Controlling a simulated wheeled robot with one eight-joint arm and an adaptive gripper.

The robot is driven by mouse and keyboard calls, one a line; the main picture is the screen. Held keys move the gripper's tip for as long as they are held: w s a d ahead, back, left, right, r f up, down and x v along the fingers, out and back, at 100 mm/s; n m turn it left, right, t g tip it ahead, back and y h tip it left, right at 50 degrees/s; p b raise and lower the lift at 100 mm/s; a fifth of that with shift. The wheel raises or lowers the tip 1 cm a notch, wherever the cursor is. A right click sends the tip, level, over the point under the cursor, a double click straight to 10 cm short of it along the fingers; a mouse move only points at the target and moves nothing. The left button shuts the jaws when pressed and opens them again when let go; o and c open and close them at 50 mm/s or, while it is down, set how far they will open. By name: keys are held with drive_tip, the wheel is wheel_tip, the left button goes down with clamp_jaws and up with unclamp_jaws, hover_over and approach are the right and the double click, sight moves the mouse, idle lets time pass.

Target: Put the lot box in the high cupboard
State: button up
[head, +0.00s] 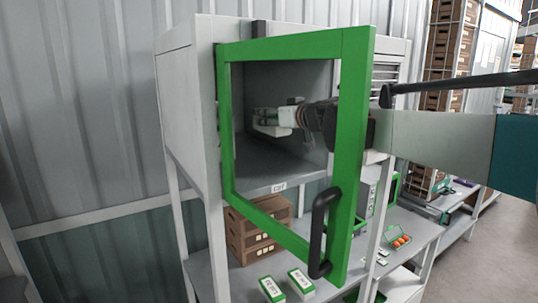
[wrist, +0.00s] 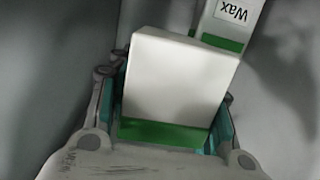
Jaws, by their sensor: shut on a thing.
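The high cupboard (head: 180,95) is grey, with its green-framed door (head: 226,130) swung open toward the head camera. My arm passes behind the door frame, and my gripper (head: 290,117) is inside the cupboard, above its floor. In the wrist view my gripper (wrist: 170,110) is shut on a white box with a green lower band (wrist: 180,80), one finger on each side. No label shows on its visible face. I take it for the lot box. Whether its base touches the cupboard floor (head: 265,172) cannot be told.
A box marked "Wax" (wrist: 228,22) stands close beyond the held box, to the right. The door's black handle (head: 318,235) juts out in front. Below are brown crates (head: 255,230) and two small white-and-green boxes (head: 300,282) on a bench.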

wheel_tip(320, 180, down, 12)
drive_tip(key=shift+r+p, duration=0.2)
drive_tip(key=shift+p, duration=0.15)
drive_tip(key=shift+s, duration=0.1)
drive_tip(key=shift+f, duration=0.15)
drive_tip(key=o, duration=1.2)
drive_tip(key=shift+r, duration=0.2)
